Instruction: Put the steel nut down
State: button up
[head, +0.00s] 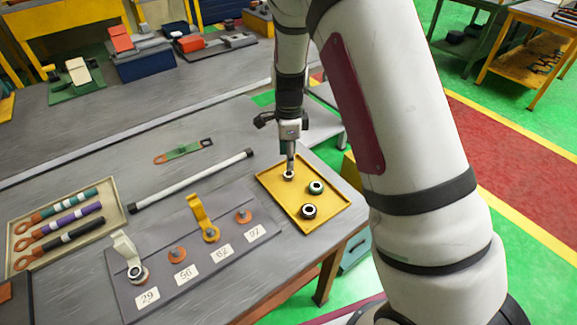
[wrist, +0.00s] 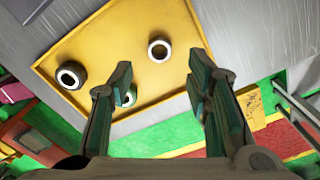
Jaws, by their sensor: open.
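My gripper (head: 290,167) points down over the far left part of a yellow tray (head: 266,186). Its fingers are spread in the wrist view (wrist: 160,78). A small ring-shaped nut (head: 288,175) is just below the fingertips; in the wrist view this nut (wrist: 148,50) appears on the tray between and beyond the fingers, held by neither. A second nut (head: 316,194) sits near the tray's right side; in the wrist view the left finger partly covers it. A third nut (head: 308,218) is nearer the front; it also shows in the wrist view (wrist: 60,77).
A grey board (head: 190,285) with numbered labels, copper terminals and white and yellow tabs stands left of the tray. A white rod (head: 190,182) lies behind it. A beige tray (head: 113,190) holds several coloured handles.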

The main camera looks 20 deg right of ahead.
jog(key=s+r+n+t+y, duration=0.1)
jog(key=s+r+n, duration=0.45)
jog(key=r, duration=0.55)
jog(key=s+r+n+t, duration=0.1)
jog(key=s+r+n, duration=0.4)
jog(key=r, duration=0.6)
jog(key=s+r+n+t+h, duration=0.1)
jog(key=s+r+n+t, duration=0.2)
jog(key=s+n, duration=0.7)
jog(key=s+r, duration=0.2)
jog(key=s, duration=0.5)
jog(key=shift+s+d+r, duration=0.15)
jog(key=shift+s+r, duration=0.05)
jog(key=shift+s, duration=0.05)
